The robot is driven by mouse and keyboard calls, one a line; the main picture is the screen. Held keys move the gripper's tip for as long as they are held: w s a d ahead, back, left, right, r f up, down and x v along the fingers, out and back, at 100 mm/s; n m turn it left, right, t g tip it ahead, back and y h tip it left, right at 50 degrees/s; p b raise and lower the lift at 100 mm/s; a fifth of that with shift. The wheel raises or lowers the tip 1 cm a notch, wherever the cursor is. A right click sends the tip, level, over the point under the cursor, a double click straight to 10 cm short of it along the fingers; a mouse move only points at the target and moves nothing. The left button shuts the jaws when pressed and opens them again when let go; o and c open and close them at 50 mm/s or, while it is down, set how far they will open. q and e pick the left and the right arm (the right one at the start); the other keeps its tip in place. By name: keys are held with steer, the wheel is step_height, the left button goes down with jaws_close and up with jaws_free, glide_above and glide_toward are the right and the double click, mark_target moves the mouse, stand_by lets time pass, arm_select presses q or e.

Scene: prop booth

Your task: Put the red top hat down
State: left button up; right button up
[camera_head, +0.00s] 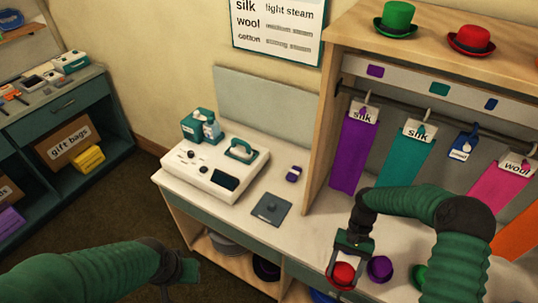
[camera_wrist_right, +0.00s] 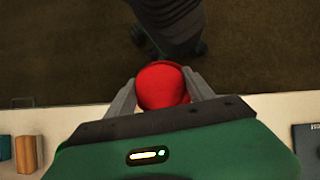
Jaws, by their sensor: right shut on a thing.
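A red top hat (camera_head: 343,273) is between the fingers of my right gripper (camera_head: 342,278) in the head view, near the front edge of the white counter (camera_head: 318,235). My right gripper is shut on it. The right wrist view shows the same red hat (camera_wrist_right: 162,85) between two grey fingers, beyond the counter edge and with dark floor behind it. Another red hat (camera_head: 471,39) stands on the wooden shelf top at upper right. My left arm comes in at the lower left; the fingers of its gripper (camera_head: 188,271) cannot be made out.
A purple hat (camera_head: 379,267) and a green hat (camera_head: 420,277) are on the counter beside my right gripper. A grey pad (camera_head: 271,208) and a white steamer unit (camera_head: 213,170) lie farther left. Coloured cloths hang from a rail. A green hat (camera_head: 397,17) stands on the shelf top.

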steer(key=w+a+r+n+h+b, duration=0.3)
steer(key=r+n, duration=0.5)
steer(key=r, duration=0.6)
steer(key=shift+s+a+f+m+g+p, duration=0.1)
steer(key=shift+s+a+f+m+p, duration=0.1)
steer(key=shift+f+m, duration=0.55)
steer(key=shift+s+a+f+m+g+p, duration=0.1)
steer(key=shift+s+f+m+p, duration=0.15)
steer(key=shift+f, duration=0.75)
steer(key=shift+s+a+f+m+g+p, duration=0.15)
steer(key=shift+f+m, duration=0.45)
steer(key=shift+f, duration=0.3)
steer(key=shift+a, duration=0.3)
